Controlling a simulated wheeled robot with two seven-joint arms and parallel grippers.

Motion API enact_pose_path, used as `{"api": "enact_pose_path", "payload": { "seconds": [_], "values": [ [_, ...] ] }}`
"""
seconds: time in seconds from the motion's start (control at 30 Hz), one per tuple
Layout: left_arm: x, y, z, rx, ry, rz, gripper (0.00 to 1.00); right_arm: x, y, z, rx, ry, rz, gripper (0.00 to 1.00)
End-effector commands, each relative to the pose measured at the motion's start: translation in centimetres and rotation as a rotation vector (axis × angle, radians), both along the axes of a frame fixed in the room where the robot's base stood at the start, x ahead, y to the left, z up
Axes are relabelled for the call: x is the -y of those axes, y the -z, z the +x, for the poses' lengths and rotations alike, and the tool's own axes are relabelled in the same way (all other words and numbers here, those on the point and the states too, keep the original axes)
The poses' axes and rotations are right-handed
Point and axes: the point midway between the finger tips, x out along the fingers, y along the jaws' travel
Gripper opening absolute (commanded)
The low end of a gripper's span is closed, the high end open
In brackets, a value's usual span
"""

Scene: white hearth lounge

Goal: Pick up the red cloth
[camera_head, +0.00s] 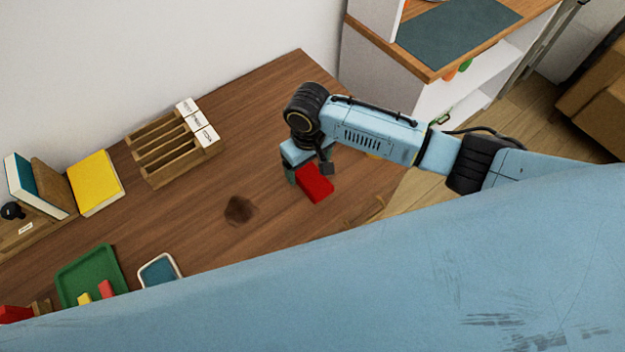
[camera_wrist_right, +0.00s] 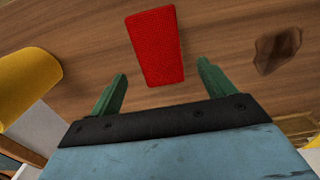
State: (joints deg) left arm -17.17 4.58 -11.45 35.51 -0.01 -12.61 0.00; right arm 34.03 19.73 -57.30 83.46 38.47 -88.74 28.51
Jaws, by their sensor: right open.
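The red cloth (camera_head: 314,183) is a folded, flat rectangle lying on the wooden table, right of the middle in the head view. In the right wrist view the red cloth (camera_wrist_right: 155,46) lies ahead of the fingers, roughly in line with the gap between them. My right gripper (camera_head: 305,172) is over the table beside the cloth and partly hidden by its own wrist. In the wrist view the right gripper (camera_wrist_right: 158,82) shows two green fingers spread apart with nothing between them. My left gripper does not show.
The wooden table (camera_head: 200,225) has a dark stain (camera_head: 239,210). A wooden rack (camera_head: 172,147) with white labels, a yellow book (camera_head: 95,182), a green tray (camera_head: 88,262) and a small blue tray (camera_head: 159,270) stand to the left. A white shelf unit (camera_head: 385,75) stands behind.

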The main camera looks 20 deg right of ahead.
Motion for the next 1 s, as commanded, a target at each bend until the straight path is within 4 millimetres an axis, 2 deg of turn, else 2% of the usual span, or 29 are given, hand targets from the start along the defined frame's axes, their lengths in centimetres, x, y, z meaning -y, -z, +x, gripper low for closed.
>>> {"api": "enact_pose_path", "payload": {
  "seconds": [0.03, 0.2, 0.5, 0.87, 1.0],
  "values": [
    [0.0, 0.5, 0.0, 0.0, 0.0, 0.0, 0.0, -0.1, 1.1, 0.0, -0.002, 0.0, -0.002, 0.82],
    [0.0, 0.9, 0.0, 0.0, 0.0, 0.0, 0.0, -0.2, 3.1, 0.0, -0.001, 0.0, -0.001, 0.82],
    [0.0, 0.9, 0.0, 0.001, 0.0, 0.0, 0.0, -0.2, 3.3, 0.1, 0.001, 0.0, 0.0, 0.81],
    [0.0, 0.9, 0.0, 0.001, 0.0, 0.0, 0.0, -0.2, 3.3, 0.0, 0.001, 0.0, 0.0, 0.34],
    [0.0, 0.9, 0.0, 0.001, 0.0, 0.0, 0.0, -0.2, 3.3, 0.0, 0.001, 0.0, 0.0, 0.33]
  ]
}}
